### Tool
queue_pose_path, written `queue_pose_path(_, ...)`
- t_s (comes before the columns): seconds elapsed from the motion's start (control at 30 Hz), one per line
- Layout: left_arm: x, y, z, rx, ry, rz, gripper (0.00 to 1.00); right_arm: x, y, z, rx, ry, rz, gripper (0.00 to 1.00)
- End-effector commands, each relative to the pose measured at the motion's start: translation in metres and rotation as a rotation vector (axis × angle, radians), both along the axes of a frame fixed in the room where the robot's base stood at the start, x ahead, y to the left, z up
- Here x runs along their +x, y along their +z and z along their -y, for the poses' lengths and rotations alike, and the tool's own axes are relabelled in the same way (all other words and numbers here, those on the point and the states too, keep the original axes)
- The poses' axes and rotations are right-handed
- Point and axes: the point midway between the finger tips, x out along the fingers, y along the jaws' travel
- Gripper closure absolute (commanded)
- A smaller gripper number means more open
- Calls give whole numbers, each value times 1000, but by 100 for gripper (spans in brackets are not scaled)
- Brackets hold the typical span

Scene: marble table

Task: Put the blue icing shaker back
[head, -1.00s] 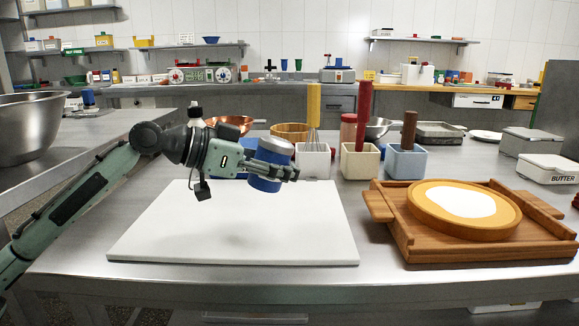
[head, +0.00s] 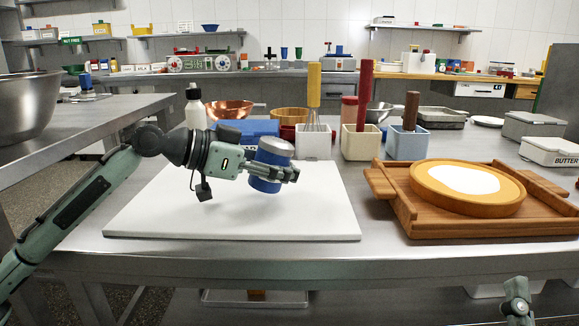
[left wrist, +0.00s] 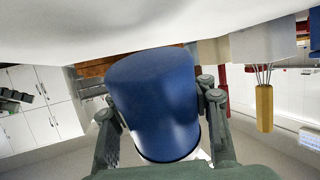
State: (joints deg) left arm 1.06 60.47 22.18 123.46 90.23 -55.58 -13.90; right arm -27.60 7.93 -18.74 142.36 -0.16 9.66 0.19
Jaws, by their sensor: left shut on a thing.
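The blue icing shaker (head: 264,185), a blue cylinder with a pale grey top, is held by my left gripper (head: 290,174) above the white board (head: 150,215). It tilts slightly, and I see no contact with the board. In the left wrist view the shaker (left wrist: 155,95) fills the middle, with the gripper's fingers (left wrist: 160,115) closed on both its sides. My right gripper is not clearly seen; only a small part of my right arm shows at the bottom right corner of the head view.
Behind the board stand a white bottle (head: 195,108), a blue box (head: 254,128) and a copper bowl (head: 228,109). White, cream and blue utensil pots (head: 408,143) stand to their right. A wooden tray (head: 440,225) with a cake (head: 468,200) is on the right. The board is clear.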

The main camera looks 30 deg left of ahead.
Motion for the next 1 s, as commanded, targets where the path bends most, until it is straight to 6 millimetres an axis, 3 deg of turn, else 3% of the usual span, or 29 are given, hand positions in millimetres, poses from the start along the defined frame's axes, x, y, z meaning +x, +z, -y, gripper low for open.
queue_pose_path(0.9, 0, -7, 0, 0, 0, 1, 100, 0, -3, 0, 2, -1, 7, 25)
queue_pose_path(0.93, 0, -6, 0, 0, 0, 1, 61, 0, -3, 0, 2, -1, 7, 25)
queue_pose_path(1.0, 0, -6, 0, 0, 0, 1, 52, 0, -2, 0, 2, -1, 7, 25)
